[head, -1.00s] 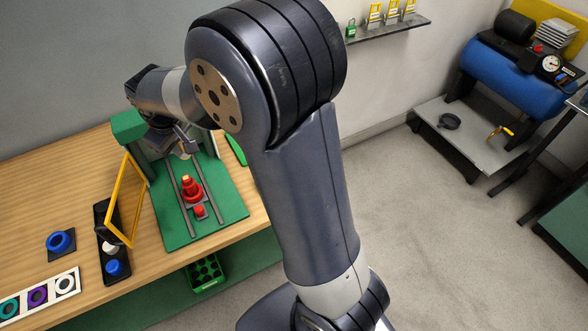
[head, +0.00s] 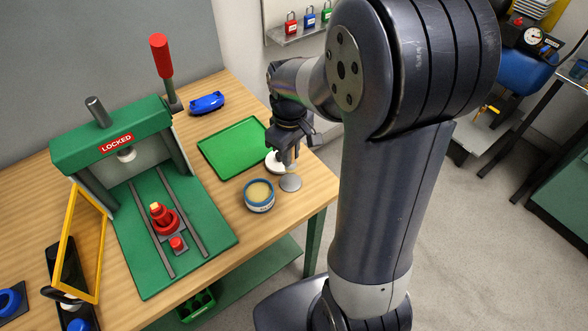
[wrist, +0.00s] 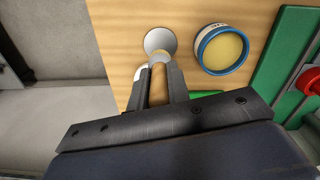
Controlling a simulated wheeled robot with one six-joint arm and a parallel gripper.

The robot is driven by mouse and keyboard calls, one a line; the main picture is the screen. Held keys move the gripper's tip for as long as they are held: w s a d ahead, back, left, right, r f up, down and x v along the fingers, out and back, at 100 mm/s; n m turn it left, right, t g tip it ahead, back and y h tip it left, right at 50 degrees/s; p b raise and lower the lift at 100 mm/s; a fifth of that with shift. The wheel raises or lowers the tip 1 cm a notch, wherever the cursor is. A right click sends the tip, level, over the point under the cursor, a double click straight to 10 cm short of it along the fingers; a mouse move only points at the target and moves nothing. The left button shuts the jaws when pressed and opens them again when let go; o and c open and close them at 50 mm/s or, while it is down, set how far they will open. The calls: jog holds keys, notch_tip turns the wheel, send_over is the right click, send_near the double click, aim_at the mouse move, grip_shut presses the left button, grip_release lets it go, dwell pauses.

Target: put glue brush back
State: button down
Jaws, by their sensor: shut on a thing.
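My gripper (head: 287,160) is at the right end of the wooden table, beside the green tray. In the wrist view its two fingers (wrist: 158,80) are closed around a small pale tan thing (wrist: 158,60), which I take to be the glue brush; its shape is mostly hidden. A round grey disc (head: 290,183) lies on the table just past the fingertips and shows in the wrist view (wrist: 160,40). A white round thing (head: 274,162) is partly hidden by the gripper. The blue-rimmed glue pot (head: 259,195), open with yellowish glue inside, stands beside the disc, apart from the fingers (wrist: 222,50).
The green tray (head: 236,146) looks empty. A green press marked LOCKED (head: 112,147) with a red-handled lever (head: 162,60) stands left, with a red part (head: 163,220) on its rails. A blue object (head: 207,103) lies behind. The table's right edge is close to my gripper.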

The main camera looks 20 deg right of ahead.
aim_at(290, 168)
jog(key=shift+f, duration=2.85)
jog(key=shift+f, duration=0.2)
jog(key=c, duration=1.3)
grip_release()
jog(key=shift+c, duration=0.2)
jog(key=shift+r, duration=0.15)
notch_tip(290, 168, up, 12)
jog(key=shift+r, duration=0.1)
